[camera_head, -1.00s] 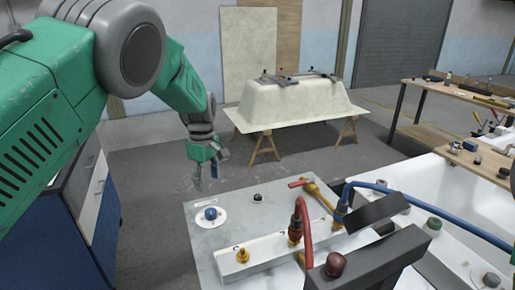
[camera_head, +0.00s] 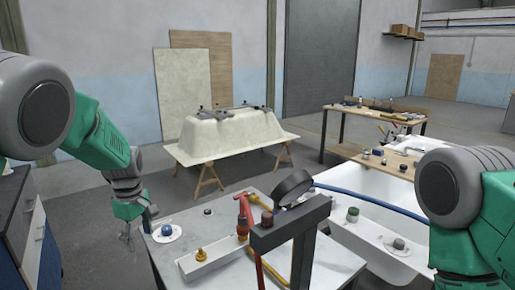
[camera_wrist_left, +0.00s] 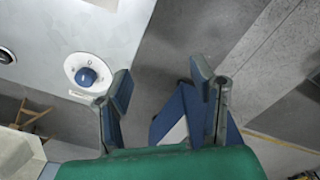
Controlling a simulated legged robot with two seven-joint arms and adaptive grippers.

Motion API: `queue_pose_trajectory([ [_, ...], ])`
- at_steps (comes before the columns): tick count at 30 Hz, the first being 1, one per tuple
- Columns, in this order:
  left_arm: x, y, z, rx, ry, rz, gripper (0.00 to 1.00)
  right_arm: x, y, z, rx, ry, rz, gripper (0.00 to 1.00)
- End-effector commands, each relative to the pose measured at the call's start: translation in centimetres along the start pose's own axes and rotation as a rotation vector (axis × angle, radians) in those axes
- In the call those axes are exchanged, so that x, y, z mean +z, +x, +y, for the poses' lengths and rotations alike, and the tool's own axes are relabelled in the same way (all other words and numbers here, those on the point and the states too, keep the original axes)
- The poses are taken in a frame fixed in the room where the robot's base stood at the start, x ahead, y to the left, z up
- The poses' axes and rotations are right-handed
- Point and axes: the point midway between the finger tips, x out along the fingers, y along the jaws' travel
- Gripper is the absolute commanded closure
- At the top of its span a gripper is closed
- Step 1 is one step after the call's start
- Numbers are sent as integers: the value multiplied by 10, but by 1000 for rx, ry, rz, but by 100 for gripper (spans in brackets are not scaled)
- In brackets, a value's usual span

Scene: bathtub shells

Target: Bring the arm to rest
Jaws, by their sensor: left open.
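My left arm comes in from the left in the head view. Its gripper (camera_head: 133,228) hangs pointing down beside the left edge of the grey worktable (camera_head: 212,222). In the left wrist view the two fingers of the left gripper (camera_wrist_left: 166,92) are spread apart with nothing between them. Floor and a blue object lie beyond them. My right arm shows at the right edge of the head view; its gripper is outside the picture.
A blue knob on a white disc (camera_head: 167,232) sits on the worktable near the left gripper. A blue cabinet (camera_head: 32,240) is at left. A bathtub shell (camera_head: 228,135) rests on trestles behind.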

Motion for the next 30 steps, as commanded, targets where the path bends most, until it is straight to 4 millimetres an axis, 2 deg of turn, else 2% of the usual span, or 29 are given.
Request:
queue_pose_trajectory([
  [1,0,14,-5,-7,16,2,49,0,2,0,0,0,1,60],
  [7,-1,57,-28,-16,98,25,49,0,8,0,0,0,1,60],
  [14,5,128,-78,-35,266,61,49,1,17,0,0,0,1,60],
  [17,13,170,-115,-51,384,75,49,1,23,0,0,0,0,60],
  [20,28,218,-170,-67,557,84,49,2,32,0,0,0,0,60],
  [21,37,234,-194,-70,637,86,49,2,36,0,0,0,0,60],
  [23,53,255,-232,-69,765,84,49,2,41,0,0,0,0,60],
  [24,64,266,-258,-66,851,80,49,2,45,0,0,0,0,60],
  [27,93,279,-314,-42,1049,65,49,3,53,0,0,0,0,60],
  [30,117,280,-354,-10,1200,49,49,3,58,0,0,0,0,60],
])
